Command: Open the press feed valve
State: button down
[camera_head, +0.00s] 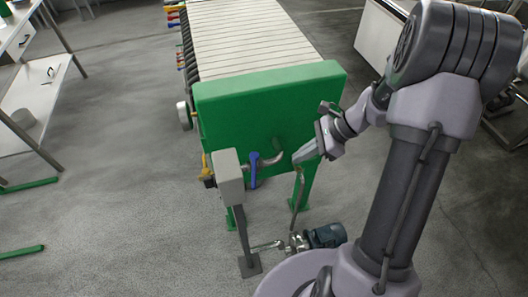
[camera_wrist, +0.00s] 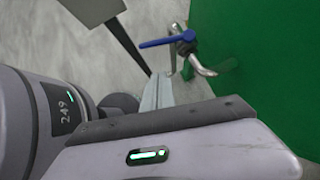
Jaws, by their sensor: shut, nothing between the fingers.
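The valve has a blue lever handle (camera_head: 254,168) on a bent metal pipe (camera_head: 272,157) at the front of the green press end plate (camera_head: 265,95). In the head view the lever points down, across the short pipe run. In the wrist view the blue lever (camera_wrist: 167,41) reaches left from the valve body, beyond my fingers. My gripper (camera_head: 304,153) is to the right of the lever, in front of the green plate, apart from the lever. Its fingers (camera_wrist: 157,92) are shut and empty.
A grey box on a post (camera_head: 229,178) stands just left of the lever. A pump with a blue motor (camera_head: 325,236) sits on the floor below, joined to a thin upright pipe (camera_head: 298,188). The floor at left is mostly clear.

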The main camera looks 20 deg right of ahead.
aim_at(254, 172)
jog(key=a+r+b+x, duration=0.1)
jog(key=b+x, duration=0.4)
jog(key=x, duration=0.8)
jog(key=shift+w+a+r+b, duration=0.25)
jog(key=shift+a+b, duration=0.1)
jog(key=shift+a, duration=0.15)
